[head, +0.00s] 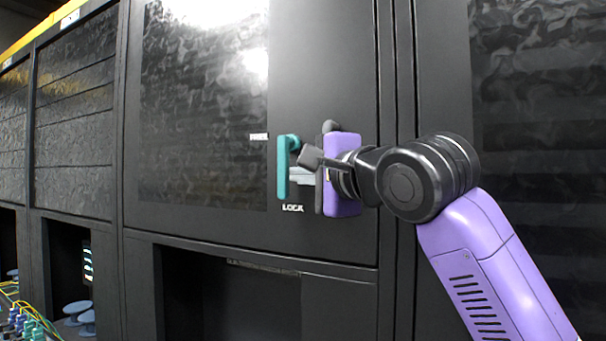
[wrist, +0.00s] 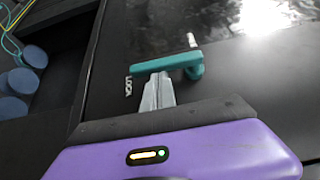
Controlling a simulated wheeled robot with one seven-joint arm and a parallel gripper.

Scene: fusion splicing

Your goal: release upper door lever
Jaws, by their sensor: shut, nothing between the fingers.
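The upper door lever is a teal handle (head: 283,168) on the black upper cabinet door (head: 320,60), hanging vertically from its pivot at the top. The word LOCK is printed just below its lower end. My gripper (head: 297,176) is right beside the lever, to its right, with its grey fingers shut and pointing at it. The wrist view shows the lever (wrist: 166,65) just beyond the tips of the shut fingers (wrist: 157,88). The fingertips are very close to the lever; I cannot tell if they touch it.
A second label (head: 258,136) sits left of the lever's top. Below the door is a dark open bay (head: 215,295). Blue-grey round spools (head: 78,312) and coloured cables (head: 28,318) are at the lower left. The door face around the lever is flat and clear.

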